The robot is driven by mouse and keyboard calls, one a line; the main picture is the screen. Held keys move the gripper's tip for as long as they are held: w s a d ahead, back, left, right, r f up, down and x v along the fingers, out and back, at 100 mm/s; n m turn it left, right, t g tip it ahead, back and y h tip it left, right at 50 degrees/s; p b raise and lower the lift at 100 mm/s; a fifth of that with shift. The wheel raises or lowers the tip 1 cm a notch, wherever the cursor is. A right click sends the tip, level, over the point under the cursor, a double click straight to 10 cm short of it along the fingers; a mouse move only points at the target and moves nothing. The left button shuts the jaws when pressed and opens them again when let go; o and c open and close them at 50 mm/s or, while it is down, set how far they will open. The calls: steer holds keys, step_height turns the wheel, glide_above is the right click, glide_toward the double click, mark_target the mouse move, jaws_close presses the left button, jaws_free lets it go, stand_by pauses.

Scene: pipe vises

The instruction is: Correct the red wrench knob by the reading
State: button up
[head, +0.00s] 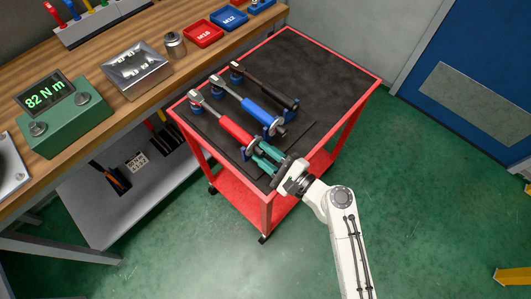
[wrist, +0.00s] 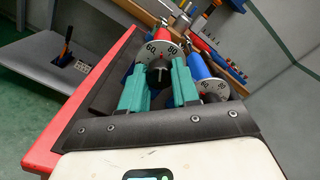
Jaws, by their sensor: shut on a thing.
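The red wrench (head: 234,129) lies on the dark top of the red cart, its knob end toward my arm. My gripper (head: 266,157), with green fingers, is shut on the knob at that end. In the wrist view the dark knob (wrist: 159,75) sits between the two green fingers, partly hidden by them. Behind it is a white dial (wrist: 164,51) with 60 on the left and 80 on the right, and a red mark between them. The green meter (head: 65,119) on the workbench shows 82 N m.
A blue wrench (head: 256,110) and a black wrench (head: 270,86) lie beside the red one in holders. The blue wrench's dial (wrist: 212,90) is close to my right finger in the wrist view. The cart's far right top (head: 325,75) is clear.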

jaws_close()
steer(key=shift+f+n+b, duration=0.15)
steer(key=shift+n+b, duration=0.2)
steer(key=shift+n, duration=0.05)
steer(key=shift+n+b, duration=0.55)
steer(key=shift+n, duration=0.05)
steer(key=shift+n+b, duration=1.45)
steer(key=shift+n, duration=0.45)
steer(key=o, duration=0.6)
jaws_free()
